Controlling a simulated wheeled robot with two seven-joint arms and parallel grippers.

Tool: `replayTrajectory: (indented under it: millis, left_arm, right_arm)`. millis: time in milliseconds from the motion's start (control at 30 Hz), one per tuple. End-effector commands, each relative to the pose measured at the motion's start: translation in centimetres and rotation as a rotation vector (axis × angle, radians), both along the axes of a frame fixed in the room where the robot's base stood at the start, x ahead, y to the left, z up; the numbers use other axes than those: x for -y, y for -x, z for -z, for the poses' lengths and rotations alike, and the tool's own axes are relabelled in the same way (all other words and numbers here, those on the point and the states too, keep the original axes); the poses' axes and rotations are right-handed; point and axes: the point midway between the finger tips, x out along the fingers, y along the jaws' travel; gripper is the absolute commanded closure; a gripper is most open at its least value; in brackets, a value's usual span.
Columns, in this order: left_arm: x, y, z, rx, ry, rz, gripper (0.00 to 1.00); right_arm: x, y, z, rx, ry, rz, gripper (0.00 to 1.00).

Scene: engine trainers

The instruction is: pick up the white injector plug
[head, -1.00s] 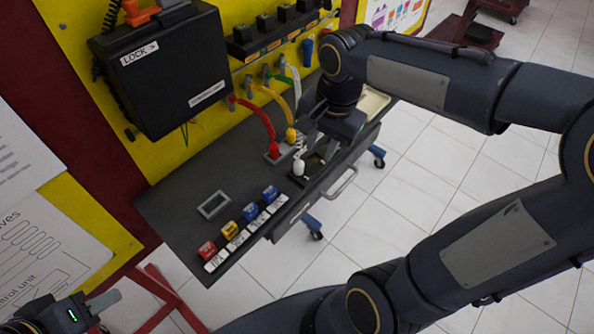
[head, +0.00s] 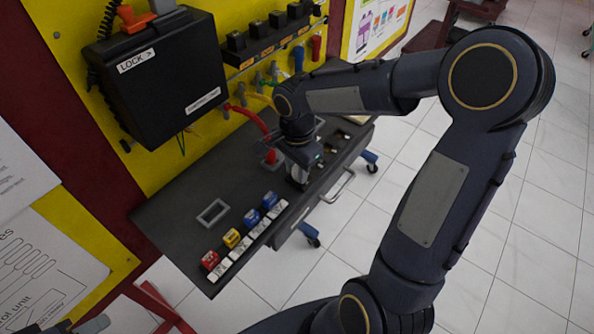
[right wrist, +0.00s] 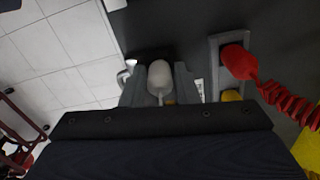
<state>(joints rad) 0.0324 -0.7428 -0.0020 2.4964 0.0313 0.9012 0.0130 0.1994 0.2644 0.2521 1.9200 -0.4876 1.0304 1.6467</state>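The white injector plug (right wrist: 159,76) shows in the right wrist view, between the two grey fingers of my right gripper (right wrist: 160,88). The fingers stand on either side of it and look open; whether they touch it is hard to see. In the head view, my right gripper (head: 298,178) points down at the bench top, and it hides the plug there. My left gripper (head: 92,325) shows only in part at the bottom left edge, and its opening is hidden.
A red plug with a coiled cable (right wrist: 238,62) sits in a grey holder close beside the right gripper. The dark bench (head: 165,215) carries an empty grey frame (head: 212,212) and a row of coloured blocks (head: 232,238). A black box (head: 160,80) hangs on the yellow panel.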

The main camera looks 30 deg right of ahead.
Motion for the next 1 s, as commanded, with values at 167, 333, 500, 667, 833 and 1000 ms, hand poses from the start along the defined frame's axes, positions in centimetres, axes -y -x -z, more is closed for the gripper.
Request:
replayTrajectory:
  millis: [167, 333, 500, 667, 833, 1000]
  left_arm:
    - [0.0, 0.0, 0.0, 0.0, 0.0, 0.0, 0.64]
    - [0.0, 0.0, 0.0, 0.0, 0.0, 0.0, 0.64]
    - [0.0, 0.0, 0.0, 0.0, 0.0, 0.0, 0.64]
    - [0.0, 0.0, 0.0, 0.0, 0.0, 0.0, 0.64]
    - [0.0, 0.0, -0.1, 0.0, 0.0, 0.0, 0.64]
    - [0.0, 0.0, 0.1, 0.0, 0.0, 0.0, 0.64]
  right_arm:
    - [0.0, 0.0, 0.0, 0.0, 0.0, 0.0, 0.75]
    - [0.0, 0.0, 0.0, 0.0, 0.0, 0.0, 0.97]
    - [0.0, 0.0, 0.0, 0.0, 0.0, 0.0, 1.0]
    - [0.0, 0.0, -0.3, 0.0, 0.001, 0.0, 1.0]
    - [0.0, -0.1, -1.7, 0.003, 0.002, 0.0, 1.0]
    - [0.9, 0.8, -4.6, 0.006, 0.003, 0.004, 1.0]
